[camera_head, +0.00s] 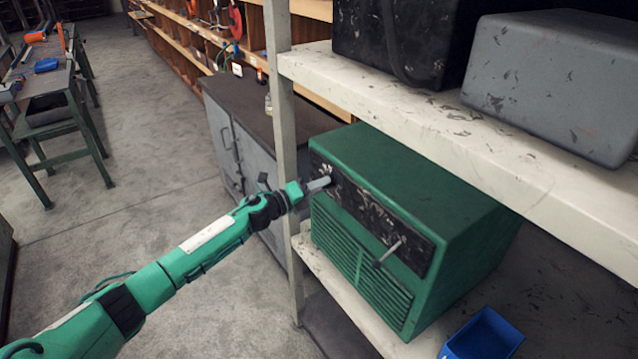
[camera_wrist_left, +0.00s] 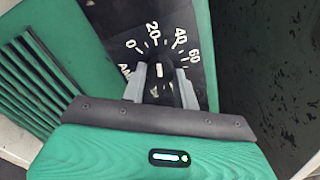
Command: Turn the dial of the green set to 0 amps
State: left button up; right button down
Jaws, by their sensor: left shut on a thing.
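The green set (camera_head: 400,190) stands on a white shelf, its black front panel (camera_head: 368,218) facing my left arm. In the left wrist view its dial (camera_wrist_left: 159,88) sits between the two grey fingers of my left gripper (camera_wrist_left: 160,84), which is shut on it. The gripper also shows in the head view (camera_head: 320,184), at the panel's upper left, where it hides the dial. The panel scale (camera_wrist_left: 165,38) reads 0, 20, 40 and 60, with partly covered lettering by the left finger. The dial's white mark points up, roughly toward 20. My right gripper is in neither view.
A lever (camera_head: 388,252) sticks out of the panel's right part. A white upper shelf (camera_head: 480,150) with a black case (camera_head: 395,40) and a grey case (camera_head: 550,80) overhangs the set. A shelf post (camera_head: 282,110) stands close behind my gripper. A blue bin (camera_head: 482,338) lies at lower right.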

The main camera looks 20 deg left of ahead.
pick_arm(q)
jog(key=n+p, duration=0.3)
jog(key=n, duration=0.5)
jog(key=shift+n, duration=0.3)
dwell(0.5)
jog(key=o, duration=1)
jog(key=shift+a, duration=0.1)
jog(key=shift+b+v, duration=2.25)
jog(key=shift+v, duration=4.7)
